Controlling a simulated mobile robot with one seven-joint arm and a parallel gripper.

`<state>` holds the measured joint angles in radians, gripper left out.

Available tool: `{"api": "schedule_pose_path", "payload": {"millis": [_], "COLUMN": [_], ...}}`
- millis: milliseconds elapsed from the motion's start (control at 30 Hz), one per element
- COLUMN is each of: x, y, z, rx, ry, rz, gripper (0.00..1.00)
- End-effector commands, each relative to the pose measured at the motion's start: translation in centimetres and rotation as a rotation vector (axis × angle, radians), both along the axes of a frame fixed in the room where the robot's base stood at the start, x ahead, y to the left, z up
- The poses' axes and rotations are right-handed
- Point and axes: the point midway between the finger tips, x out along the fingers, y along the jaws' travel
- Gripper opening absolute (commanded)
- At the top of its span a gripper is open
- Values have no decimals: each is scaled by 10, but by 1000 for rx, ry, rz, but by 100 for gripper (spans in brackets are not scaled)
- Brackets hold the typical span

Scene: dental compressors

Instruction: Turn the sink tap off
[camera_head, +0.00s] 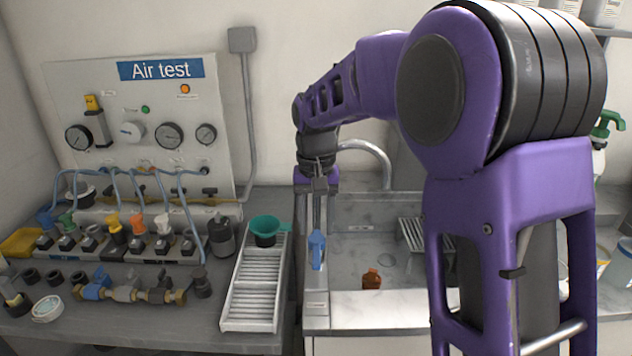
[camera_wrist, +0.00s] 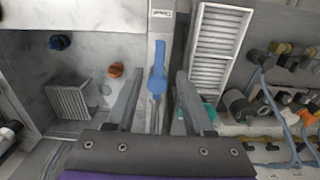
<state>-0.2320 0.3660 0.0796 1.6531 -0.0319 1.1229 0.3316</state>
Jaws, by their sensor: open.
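A blue lever handle (camera_head: 317,250) stands on the narrow ledge along the left side of the sink (camera_head: 385,300). It also shows in the wrist view (camera_wrist: 157,72). A curved metal spout (camera_head: 375,150) rises behind the sink, partly hidden by my arm. My gripper (camera_head: 316,215) points down above the ledge, behind the blue lever in the head view. In the wrist view my gripper (camera_wrist: 157,80) is open, with one finger on each side of the lever and a visible gap to both. I cannot tell whether water runs.
An orange-brown item (camera_head: 372,280) and a grey rack (camera_head: 425,235) are in the sink. The air test panel (camera_head: 140,130) and hoses fill the left.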

Motion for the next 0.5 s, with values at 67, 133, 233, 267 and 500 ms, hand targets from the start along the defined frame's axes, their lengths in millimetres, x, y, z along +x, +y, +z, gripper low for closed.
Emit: {"api": "schedule_pose_path", "payload": {"millis": [67,133,233,267,500], "x": [1,1,1,0,0], "y": [0,0,0,0,0], "z": [24,41,62,68,95], "rx": [2,2,2,2,1], "ry": [-5,-5,-4,-3,0], "rz": [0,0,0,0,0], "gripper": [52,52,52,52,52]}}
